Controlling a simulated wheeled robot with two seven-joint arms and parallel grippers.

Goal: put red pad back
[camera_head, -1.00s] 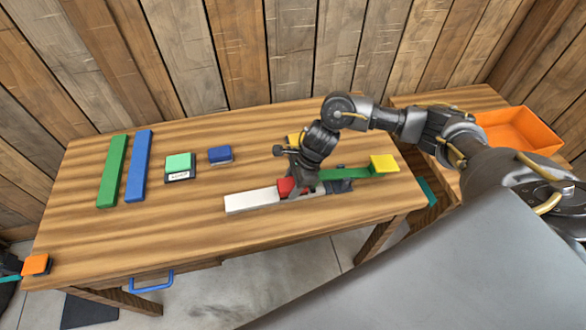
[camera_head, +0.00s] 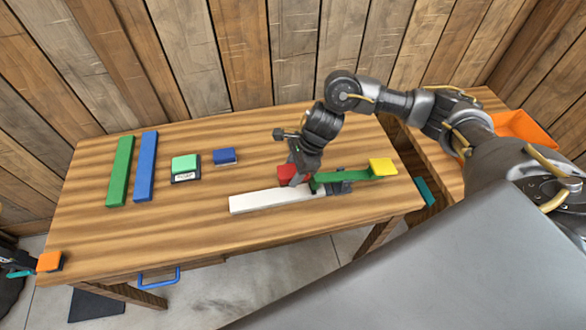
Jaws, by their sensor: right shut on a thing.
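The red pad (camera_head: 287,171) is in the jaws of my right gripper (camera_head: 297,181), over the middle right of the table, at the back edge of a long white bar (camera_head: 262,201). The gripper is shut on it and hides part of it. I cannot tell whether the pad is just above the table or touching it. A green bar with a yellow pad (camera_head: 382,167) at its end lies to the right, with a dark grey part under it.
On the table (camera_head: 160,240) are a green strip (camera_head: 120,172), a blue strip (camera_head: 145,167), a green pad on a dark labelled base (camera_head: 185,164), a blue block (camera_head: 225,156) and an orange pad (camera_head: 50,261) at the front left corner. An orange bin (camera_head: 522,127) stands right. The front middle is clear.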

